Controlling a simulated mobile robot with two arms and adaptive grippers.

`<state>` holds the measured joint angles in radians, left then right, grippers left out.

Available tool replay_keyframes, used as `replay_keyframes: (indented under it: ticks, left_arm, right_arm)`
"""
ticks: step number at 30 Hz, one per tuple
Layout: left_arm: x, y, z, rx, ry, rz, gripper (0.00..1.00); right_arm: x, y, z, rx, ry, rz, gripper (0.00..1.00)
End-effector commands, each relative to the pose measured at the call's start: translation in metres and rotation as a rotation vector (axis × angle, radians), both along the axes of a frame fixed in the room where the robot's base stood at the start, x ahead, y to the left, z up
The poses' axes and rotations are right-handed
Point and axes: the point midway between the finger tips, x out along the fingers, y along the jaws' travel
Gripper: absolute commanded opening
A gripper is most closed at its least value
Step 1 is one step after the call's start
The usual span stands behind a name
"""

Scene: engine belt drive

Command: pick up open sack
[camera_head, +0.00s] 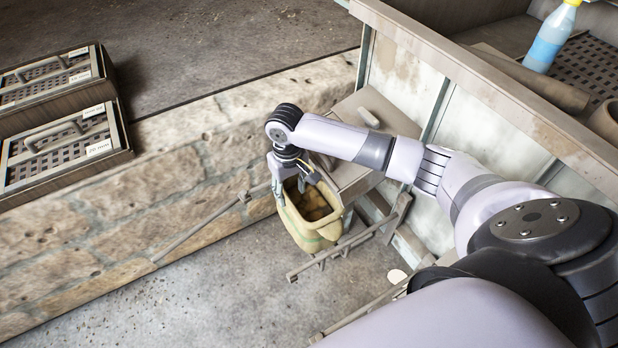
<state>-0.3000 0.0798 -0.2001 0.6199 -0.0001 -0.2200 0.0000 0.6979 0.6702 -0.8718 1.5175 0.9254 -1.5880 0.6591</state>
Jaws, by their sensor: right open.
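The open sack (311,228) is a yellowish, open-topped bag with brown contents, in the middle of the head view. It stands by a low metal rail below the stone ledge. My right gripper (291,190) is open at the sack's upper left rim, pointing down, with fingers on or very near the rim. I cannot tell whether the fingers touch it. The gripper and wrist hide part of the sack's back edge. My left gripper does not show.
Metal rails (345,245) run beside the sack. A stone ledge (150,185) lies behind, with slotted cases (60,150) at the left. A workbench (480,130) at the right holds a spray bottle (549,42). The concrete floor (210,295) in front is clear.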

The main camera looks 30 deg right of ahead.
Motion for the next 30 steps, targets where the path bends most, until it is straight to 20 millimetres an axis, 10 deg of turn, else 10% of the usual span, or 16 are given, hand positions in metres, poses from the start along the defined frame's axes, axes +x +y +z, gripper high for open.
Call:
replay_keyframes:
  ticks: [17,30]
  left_arm:
    - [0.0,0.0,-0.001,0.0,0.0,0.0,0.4]
    - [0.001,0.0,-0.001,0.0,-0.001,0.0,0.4]
  right_arm:
    - [0.003,0.004,-0.062,-0.001,0.001,0.0,0.43]
    - [0.003,0.004,-0.065,-0.001,-0.001,0.001,0.32]
